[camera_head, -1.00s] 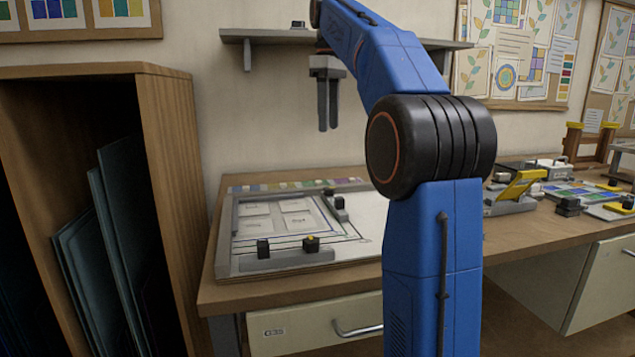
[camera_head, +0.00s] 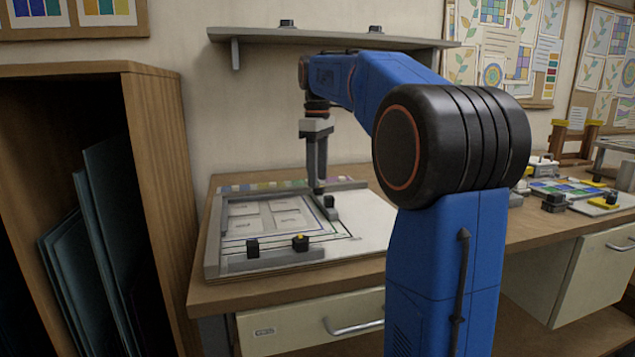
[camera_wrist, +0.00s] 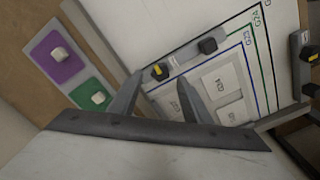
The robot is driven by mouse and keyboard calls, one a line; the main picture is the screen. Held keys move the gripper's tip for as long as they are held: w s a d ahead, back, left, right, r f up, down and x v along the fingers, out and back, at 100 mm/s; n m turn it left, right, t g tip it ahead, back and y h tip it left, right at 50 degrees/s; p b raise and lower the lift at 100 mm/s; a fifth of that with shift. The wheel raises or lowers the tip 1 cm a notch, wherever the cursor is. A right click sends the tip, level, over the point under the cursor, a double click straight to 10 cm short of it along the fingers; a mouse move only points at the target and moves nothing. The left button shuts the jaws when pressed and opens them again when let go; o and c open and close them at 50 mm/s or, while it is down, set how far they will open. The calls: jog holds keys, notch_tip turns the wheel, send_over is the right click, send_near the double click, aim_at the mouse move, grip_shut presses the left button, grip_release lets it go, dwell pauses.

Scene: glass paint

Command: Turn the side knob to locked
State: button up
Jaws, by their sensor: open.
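The side bar (camera_head: 333,214) lies along the right side of the framed board on the bench. In the wrist view the bar carries a black knob with a yellow mark (camera_wrist: 158,71) and a plain black knob (camera_wrist: 208,46). The plain knob also shows in the head view (camera_head: 329,200); the yellow-marked one is mostly hidden there by my fingers. My gripper (camera_head: 317,187) points down over the side bar. In the wrist view my gripper (camera_wrist: 161,77) is open, with the yellow-marked knob seen between its fingertips. I cannot tell whether they touch it.
A front bar (camera_head: 275,260) holds a black knob (camera_head: 252,248) and a yellow-topped knob (camera_head: 300,242). Colour swatches with pale knobs (camera_wrist: 98,97) lie behind the board. A shelf (camera_head: 345,40) hangs above. The board's right part is clear.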

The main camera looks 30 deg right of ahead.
aim_at(319, 190)
jog(key=shift+f, duration=1.35)
jog(key=c, duration=1)
jog(key=shift+c, duration=0.2)
